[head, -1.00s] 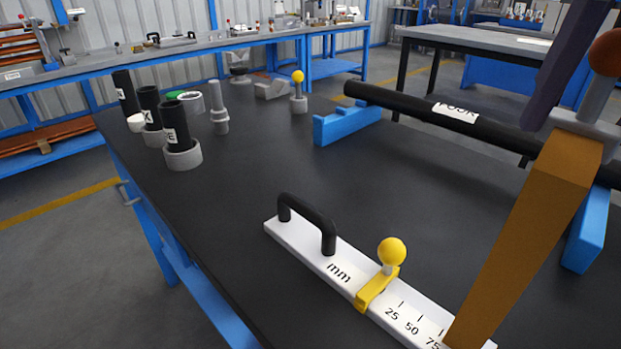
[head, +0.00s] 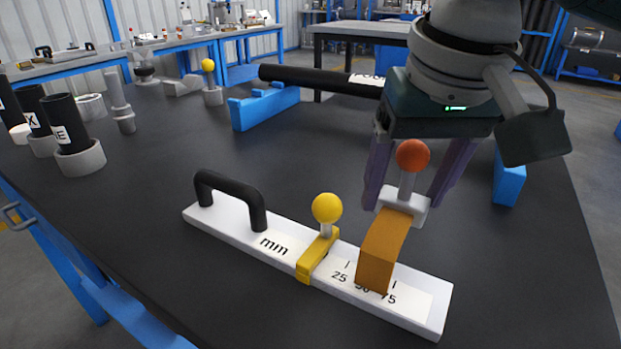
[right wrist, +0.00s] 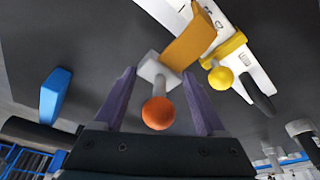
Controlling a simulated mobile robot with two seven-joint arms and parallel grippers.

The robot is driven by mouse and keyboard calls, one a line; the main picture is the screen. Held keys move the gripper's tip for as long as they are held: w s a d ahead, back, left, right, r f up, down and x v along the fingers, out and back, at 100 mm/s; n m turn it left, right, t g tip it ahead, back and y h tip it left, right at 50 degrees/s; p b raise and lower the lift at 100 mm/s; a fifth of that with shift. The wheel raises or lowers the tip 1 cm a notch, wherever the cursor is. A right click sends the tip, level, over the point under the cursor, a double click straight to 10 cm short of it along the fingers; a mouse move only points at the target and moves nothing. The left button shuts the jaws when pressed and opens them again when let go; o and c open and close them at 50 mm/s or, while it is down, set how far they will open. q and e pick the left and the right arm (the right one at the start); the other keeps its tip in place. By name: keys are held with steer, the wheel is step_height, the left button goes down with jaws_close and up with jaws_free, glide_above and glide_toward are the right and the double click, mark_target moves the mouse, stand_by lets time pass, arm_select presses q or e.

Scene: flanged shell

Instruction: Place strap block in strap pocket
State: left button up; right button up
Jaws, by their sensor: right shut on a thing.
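An orange-brown block (head: 383,252) hangs from a white plate (head: 403,203) with a grey stem and a red-orange ball (head: 412,155). I take it to be the strap block. My right gripper (head: 404,204) is shut on the white plate, one purple finger at each side. The block also shows in the right wrist view (right wrist: 189,42), beyond the fingertips. In the head view it covers part of a white mm scale (head: 225,228); I cannot tell whether it touches it. No strap pocket can be made out. My left gripper is not in view.
A yellow slider (head: 318,255) with a yellow ball and a black handle (head: 232,190) stand on the scale. A black tube (head: 320,76) lies on blue supports (head: 262,108) behind. Several black cylinders in grey rings (head: 80,160) stand at left. Dark tabletop is clear between.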

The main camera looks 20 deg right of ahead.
mark_target(402, 218)
step_height(402, 218, down, 5)
steer(key=shift+r+b, duration=0.1)
steer(key=shift+b, duration=0.55)
steer(key=shift+f, duration=0.2)
steer(key=o, duration=1.3)
steer(key=shift+c, duration=0.2)
